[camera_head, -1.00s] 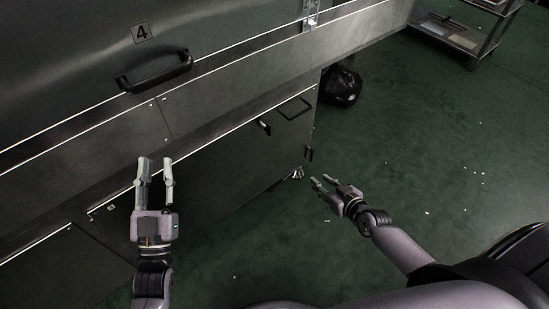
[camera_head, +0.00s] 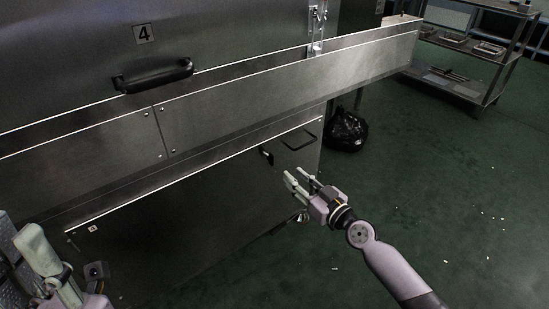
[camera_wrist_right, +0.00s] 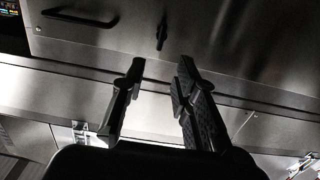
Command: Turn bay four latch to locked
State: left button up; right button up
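The bay door marked 4 (camera_head: 144,34) has a black bar handle (camera_head: 153,76). A small dark latch (camera_head: 266,156) is on the lower front panel, beside a thin black handle (camera_head: 299,142). In the right wrist view the latch (camera_wrist_right: 162,33) hangs roughly upright beyond the fingertips, with the handle (camera_wrist_right: 80,18) to its left. My right gripper (camera_head: 301,178) is open and empty, in front of the lower panel, below and right of the latch and apart from it. My left gripper (camera_head: 52,270) is partly seen at the lower left; its finger gap is unclear.
A metal ledge (camera_head: 290,85) juts out above the lower panel. A metal clasp (camera_head: 315,30) is above it. A black bag (camera_head: 345,130) lies on the floor right of the dryer. A shelf cart (camera_head: 480,62) stands at the far right. The green floor is mostly clear.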

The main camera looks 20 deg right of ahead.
aim_at(273, 158)
jog(key=x, duration=1)
jog(key=shift+w+f, duration=0.1)
jog(key=shift+w, duration=0.05)
grip_shut()
